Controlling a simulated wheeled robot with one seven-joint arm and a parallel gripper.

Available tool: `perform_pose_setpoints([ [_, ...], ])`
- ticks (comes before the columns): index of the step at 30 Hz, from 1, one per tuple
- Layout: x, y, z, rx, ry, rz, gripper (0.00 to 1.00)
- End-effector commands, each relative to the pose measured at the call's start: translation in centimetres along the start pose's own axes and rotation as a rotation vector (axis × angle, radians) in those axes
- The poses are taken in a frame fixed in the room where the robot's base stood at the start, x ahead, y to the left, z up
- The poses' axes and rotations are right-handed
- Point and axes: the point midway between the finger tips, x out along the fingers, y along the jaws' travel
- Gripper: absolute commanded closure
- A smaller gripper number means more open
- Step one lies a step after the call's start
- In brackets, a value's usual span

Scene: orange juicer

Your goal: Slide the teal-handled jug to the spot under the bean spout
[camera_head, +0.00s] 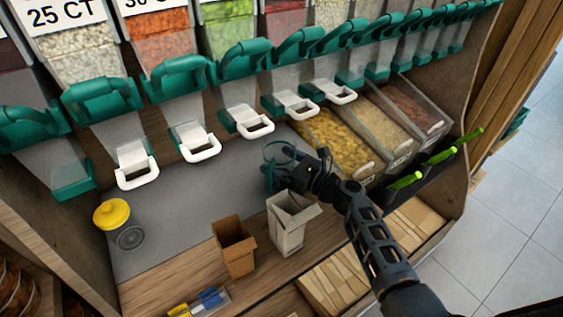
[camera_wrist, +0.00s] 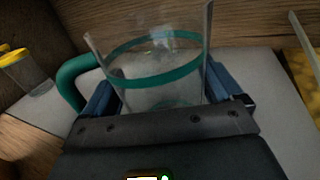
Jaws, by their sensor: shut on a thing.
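The clear jug with a teal band and teal handle (camera_wrist: 155,75) stands on the grey counter mat, upright. In the head view the jug (camera_head: 277,153) is partly hidden by my gripper (camera_head: 283,172). In the wrist view my gripper (camera_wrist: 160,95) has a finger on each side of the jug and is shut on it. The teal handle is at the left there. White U-shaped spouts hang in a row under the teal-handled bins, including one (camera_head: 250,121) just left of the jug and another (camera_head: 296,104) behind it. I cannot tell which bin holds beans.
An open brown bag (camera_head: 236,250) and white bag (camera_head: 289,230) stand in front. Food bins (camera_head: 338,142) are close at the right. The mat's middle is clear.

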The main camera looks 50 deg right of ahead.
Motion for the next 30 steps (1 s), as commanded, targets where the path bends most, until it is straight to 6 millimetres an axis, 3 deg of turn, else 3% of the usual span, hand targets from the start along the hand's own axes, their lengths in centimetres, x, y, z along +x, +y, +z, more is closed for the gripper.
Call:
perform_pose_setpoints([
  [3,0.0,0.0,0.0,0.000,0.000,0.000,0.00],
  [13,-0.7,0.0,-0.1,0.000,0.001,-0.001,0.00],
  [24,-6.2,0.0,-0.1,0.000,0.001,-0.001,0.00],
  [30,-7.7,0.0,-0.1,0.000,0.001,0.000,0.00],
])
